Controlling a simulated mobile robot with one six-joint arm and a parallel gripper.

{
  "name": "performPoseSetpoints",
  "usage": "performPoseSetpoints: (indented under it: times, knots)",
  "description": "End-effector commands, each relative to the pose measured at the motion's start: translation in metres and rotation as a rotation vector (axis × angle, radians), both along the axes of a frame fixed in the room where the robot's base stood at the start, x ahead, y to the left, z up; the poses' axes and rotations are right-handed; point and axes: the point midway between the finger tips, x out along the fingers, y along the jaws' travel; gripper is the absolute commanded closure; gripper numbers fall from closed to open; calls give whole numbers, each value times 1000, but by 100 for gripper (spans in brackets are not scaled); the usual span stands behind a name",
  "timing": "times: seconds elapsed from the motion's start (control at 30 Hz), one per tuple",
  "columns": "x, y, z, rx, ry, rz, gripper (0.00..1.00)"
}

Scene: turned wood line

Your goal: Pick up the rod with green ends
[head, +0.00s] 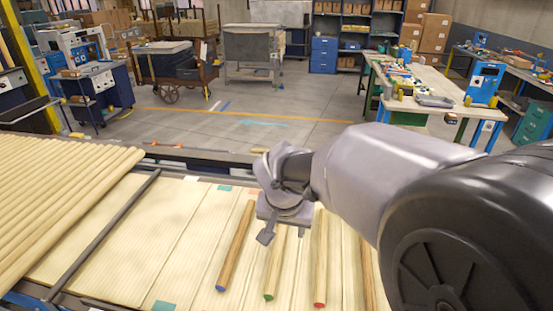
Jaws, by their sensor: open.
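The rod with a green end (276,265) lies on the pale slatted work surface (180,215), its green near end toward me. Its far part is hidden behind my gripper (281,229), so its far end does not show. My gripper is open, over the upper part of this rod in the picture. One finger shows clearly; the other is hard to make out. I see nothing held, and cannot tell the exact height above the rod.
A blue-ended rod (236,245) lies just left and a red-ended rod (319,262) just right. Another rod (367,275) is partly hidden by my arm. Many plain rods (55,195) lie at the left, beside a dark bar (105,235). The surface between bar and blue-ended rod is clear.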

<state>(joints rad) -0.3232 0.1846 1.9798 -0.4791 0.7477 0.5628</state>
Motion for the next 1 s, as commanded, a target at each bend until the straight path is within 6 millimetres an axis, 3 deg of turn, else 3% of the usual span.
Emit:
performPoseSetpoints:
  times: [0.1, 0.2, 0.53, 1.0]
  knots:
    - [23, 22, -6, -29, 6, 28, 47]
    - [32, 28, -20, -37, 5, 33, 47]
    - [65, 20, -109, -38, 7, 33, 47]
    - [90, 13, -176, -37, 5, 33, 47]
